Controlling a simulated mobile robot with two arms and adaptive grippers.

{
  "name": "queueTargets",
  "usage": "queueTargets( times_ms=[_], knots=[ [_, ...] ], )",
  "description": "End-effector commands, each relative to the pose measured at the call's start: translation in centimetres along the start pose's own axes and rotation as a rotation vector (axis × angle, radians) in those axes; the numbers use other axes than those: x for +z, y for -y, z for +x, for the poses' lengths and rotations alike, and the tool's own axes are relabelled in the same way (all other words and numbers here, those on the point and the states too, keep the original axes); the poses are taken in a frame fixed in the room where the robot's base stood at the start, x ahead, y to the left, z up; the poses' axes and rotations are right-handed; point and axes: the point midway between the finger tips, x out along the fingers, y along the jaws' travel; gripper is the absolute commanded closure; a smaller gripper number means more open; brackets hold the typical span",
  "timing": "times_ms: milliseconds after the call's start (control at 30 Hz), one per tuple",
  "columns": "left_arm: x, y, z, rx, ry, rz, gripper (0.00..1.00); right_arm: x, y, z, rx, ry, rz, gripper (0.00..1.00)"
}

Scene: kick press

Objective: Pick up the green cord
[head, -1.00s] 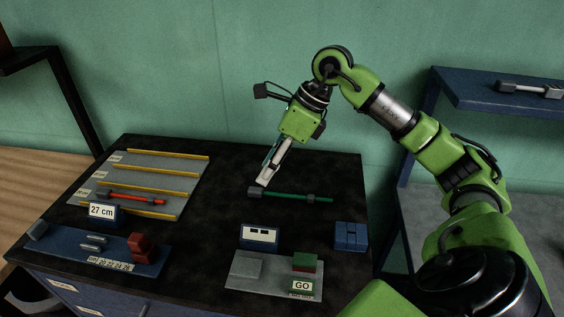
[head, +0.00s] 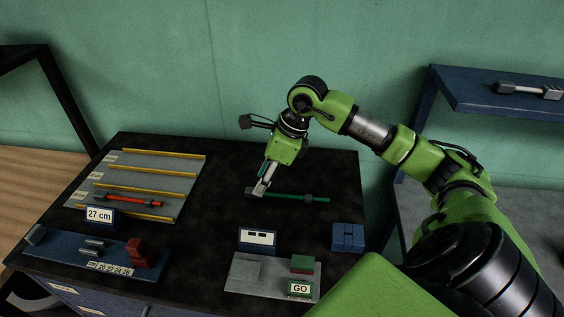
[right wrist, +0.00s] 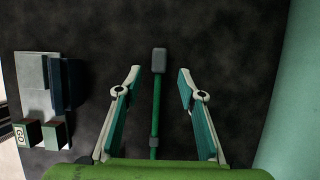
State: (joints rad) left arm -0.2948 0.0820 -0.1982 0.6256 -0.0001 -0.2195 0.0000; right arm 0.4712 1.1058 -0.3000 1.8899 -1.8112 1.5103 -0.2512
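The green cord (head: 296,196) lies straight on the dark table, with a dark grey block at its left end and a small dark fitting near its right end. In the right wrist view the cord (right wrist: 157,105) runs lengthwise between the two fingers, with its grey end block (right wrist: 159,61) just past the fingertips. My right gripper (head: 261,190) is down over the left part of the cord. It is open, and the wrist view shows a gap on each side between the fingers (right wrist: 158,80) and the cord. My left gripper is not in view.
A grey board (head: 150,164) with yellow strips and a red cord (head: 130,198) lies at the left, by a "27 cm" sign (head: 100,216). A blue-and-white box (head: 257,240), a blue block (head: 347,236) and a grey plate with a GO block (head: 300,288) stand in front.

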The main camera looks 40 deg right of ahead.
Motion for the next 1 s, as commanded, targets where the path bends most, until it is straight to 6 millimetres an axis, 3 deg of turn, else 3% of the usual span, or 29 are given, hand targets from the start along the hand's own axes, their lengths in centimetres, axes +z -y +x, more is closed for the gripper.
queueTargets(
  times_ms=[100,233,500,533,667,1000],
  knots=[
    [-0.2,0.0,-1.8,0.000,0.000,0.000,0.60,-0.1,-0.3,1.5,0.006,-0.002,0.001,0.64],
    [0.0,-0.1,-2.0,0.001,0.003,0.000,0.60,-0.1,-0.2,3.2,0.003,0.001,0.001,0.64],
    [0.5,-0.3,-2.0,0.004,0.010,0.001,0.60,-0.2,-0.1,3.8,0.000,0.001,-0.001,0.64],
    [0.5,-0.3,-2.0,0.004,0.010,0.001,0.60,-0.2,-0.1,3.8,0.000,0.001,-0.001,0.67],
    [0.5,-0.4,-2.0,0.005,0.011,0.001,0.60,-0.1,-0.1,3.7,0.000,0.001,0.000,1.00],
    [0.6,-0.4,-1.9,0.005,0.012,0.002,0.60,-0.1,-0.1,3.7,-0.001,0.001,0.000,1.00]
  ],
)
